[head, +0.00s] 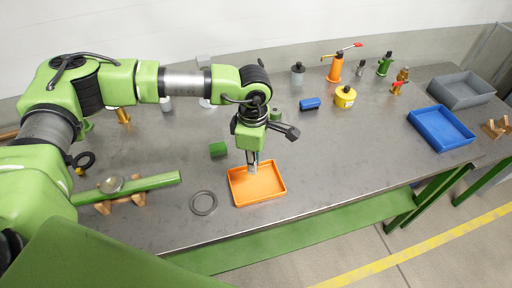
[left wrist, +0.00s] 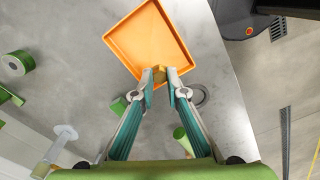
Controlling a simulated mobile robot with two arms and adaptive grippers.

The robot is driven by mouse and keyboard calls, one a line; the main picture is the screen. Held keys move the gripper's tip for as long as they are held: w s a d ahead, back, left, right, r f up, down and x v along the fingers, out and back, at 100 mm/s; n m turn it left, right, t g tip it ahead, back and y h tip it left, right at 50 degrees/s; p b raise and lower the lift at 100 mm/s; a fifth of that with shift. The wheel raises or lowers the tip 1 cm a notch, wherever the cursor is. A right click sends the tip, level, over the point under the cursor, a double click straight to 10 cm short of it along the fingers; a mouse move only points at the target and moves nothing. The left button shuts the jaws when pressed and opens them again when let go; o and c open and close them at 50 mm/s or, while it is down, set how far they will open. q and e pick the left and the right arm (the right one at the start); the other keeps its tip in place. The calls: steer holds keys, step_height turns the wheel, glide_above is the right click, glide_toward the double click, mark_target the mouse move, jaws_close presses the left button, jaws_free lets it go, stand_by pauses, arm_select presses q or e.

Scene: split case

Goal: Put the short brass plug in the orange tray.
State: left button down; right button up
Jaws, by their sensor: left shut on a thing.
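The orange tray (head: 282,187) lies on the table near its front edge. It also shows at the top of the left wrist view (left wrist: 122,42). My left gripper (head: 253,170) points down over the tray's back part. In the left wrist view its fingertips (left wrist: 160,76) are shut on the short brass plug (left wrist: 160,74), a small brass-coloured piece seen against the tray. The fingers mostly hide the plug in the head view. I cannot tell whether it touches the tray floor. My right gripper is in neither view.
A green bar (head: 150,184) rests on wooden supports at left. A blue tray (head: 442,128) and grey bin (head: 462,90) are far right. The table right of the orange tray is clear.

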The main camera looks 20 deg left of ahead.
arm_select(q)
steer(key=f+n, duration=0.2)
steer(key=w+f+n, duration=0.1)
steer(key=f+n, duration=0.1)
steer(key=f, duration=0.1)
steer(key=w+f+n+b, duration=0.1)
steer(key=f, duration=0.1)
steer(key=shift+f+n, duration=0.3)
steer(key=shift+n, duration=0.1)
steer(key=shift+f, duration=0.45)
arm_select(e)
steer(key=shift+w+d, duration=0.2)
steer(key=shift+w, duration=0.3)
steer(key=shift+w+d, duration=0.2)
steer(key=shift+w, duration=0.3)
arm_select(q)
steer(key=shift+f, duration=0.1)
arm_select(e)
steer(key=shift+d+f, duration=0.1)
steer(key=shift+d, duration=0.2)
arm_select(q)
steer(key=shift+f+b, duration=0.55)
steer(key=shift+b, duration=0.15)
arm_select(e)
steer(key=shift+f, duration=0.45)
arm_select(q)
steer(key=c, duration=1.9)
jaws_free()
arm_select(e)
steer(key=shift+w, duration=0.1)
